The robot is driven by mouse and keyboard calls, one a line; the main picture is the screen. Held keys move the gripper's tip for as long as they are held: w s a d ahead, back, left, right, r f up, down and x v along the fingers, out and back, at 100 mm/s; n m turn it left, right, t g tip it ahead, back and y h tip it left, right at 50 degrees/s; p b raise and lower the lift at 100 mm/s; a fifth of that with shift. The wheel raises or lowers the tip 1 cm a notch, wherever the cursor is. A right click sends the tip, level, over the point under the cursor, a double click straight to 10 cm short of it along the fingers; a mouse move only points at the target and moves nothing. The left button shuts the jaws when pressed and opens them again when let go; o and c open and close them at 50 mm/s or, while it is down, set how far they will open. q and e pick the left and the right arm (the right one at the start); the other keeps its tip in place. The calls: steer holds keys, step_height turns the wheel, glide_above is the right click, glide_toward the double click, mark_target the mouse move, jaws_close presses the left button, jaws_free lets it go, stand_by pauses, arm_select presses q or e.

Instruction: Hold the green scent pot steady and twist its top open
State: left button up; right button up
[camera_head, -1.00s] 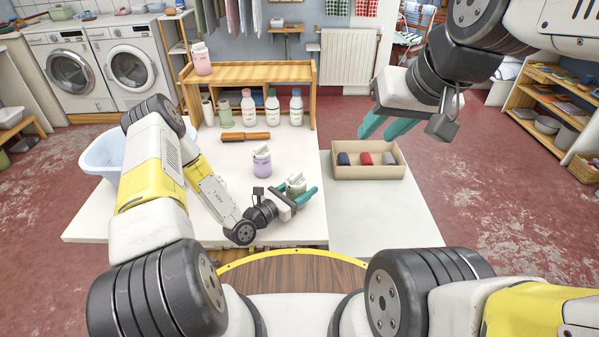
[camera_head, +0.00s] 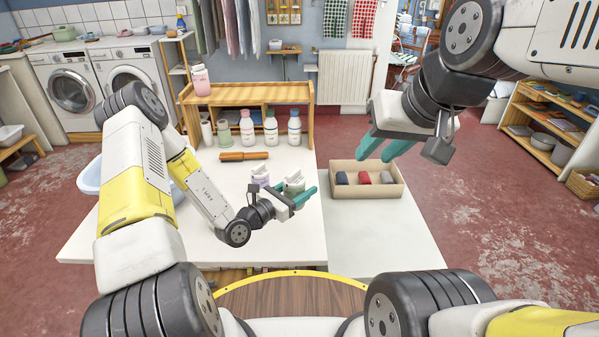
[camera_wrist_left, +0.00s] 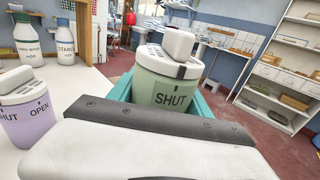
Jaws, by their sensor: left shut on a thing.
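The green scent pot (camera_wrist_left: 165,85) has a pale grey-white top with a raised grip. The word SHUT on its body faces the left wrist camera. My left gripper (camera_head: 301,197) is shut around the green pot (camera_head: 294,184), with a teal finger on either side of it. The pot looks upright and raised above the white table; its base is hidden. My right gripper (camera_head: 388,147) is open and empty, high above the open box, away from the pot. A purple pot (camera_head: 261,177) stands just left of the green one, and also shows in the left wrist view (camera_wrist_left: 28,115).
A shallow box (camera_head: 367,192) with dark blue, red and grey items stands on the table's right part. A brown rolling-pin-like tool (camera_head: 244,156) lies behind the pots. Bottles (camera_head: 271,128) stand under the wooden shelf (camera_head: 250,95). The table's front right is clear.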

arm_select(q)
step_height(320, 180, down, 6)
steer(key=shift+f, duration=0.1)
steer(key=shift+f, duration=0.15)
steer(key=shift+f, duration=1.1)
steer(key=shift+f, duration=0.15)
steer(key=o, duration=1.2)
steer(key=shift+r, duration=0.3)
steer(key=c, duration=1.3)
